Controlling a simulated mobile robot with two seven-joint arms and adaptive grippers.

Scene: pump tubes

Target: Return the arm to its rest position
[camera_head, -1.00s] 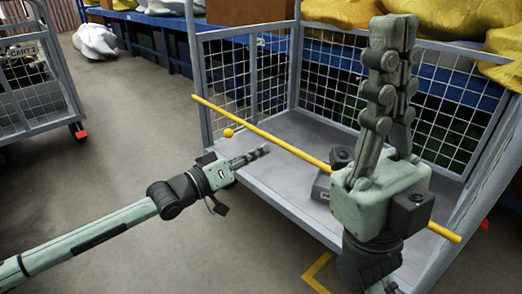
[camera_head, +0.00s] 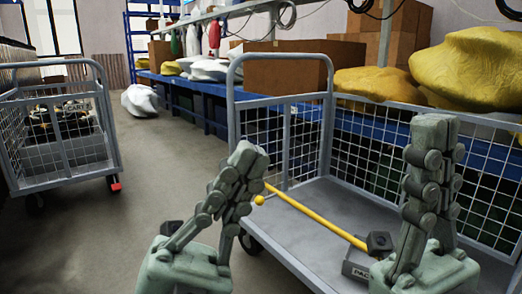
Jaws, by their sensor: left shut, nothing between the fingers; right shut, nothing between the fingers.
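My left gripper (camera_head: 250,158) points upward at the lower middle of the head view, with its fingers together and nothing between them. My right gripper (camera_head: 434,122) points upward at the lower right, its fingers also together and empty. Both are in front of the grey mesh-sided cart (camera_head: 310,205). A yellow bar (camera_head: 318,218) spans the cart's front side, with a yellow ball (camera_head: 259,200) near its left end. The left gripper stands close to that end in the picture. The lower parts of both grippers are cut off by the frame.
A second mesh cart (camera_head: 62,150) stands at the left. A dark box-shaped device (camera_head: 358,270) is on the near cart's deck, partly behind my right gripper. Yellow sacks (camera_head: 466,62) and brown boxes (camera_head: 285,73) sit behind.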

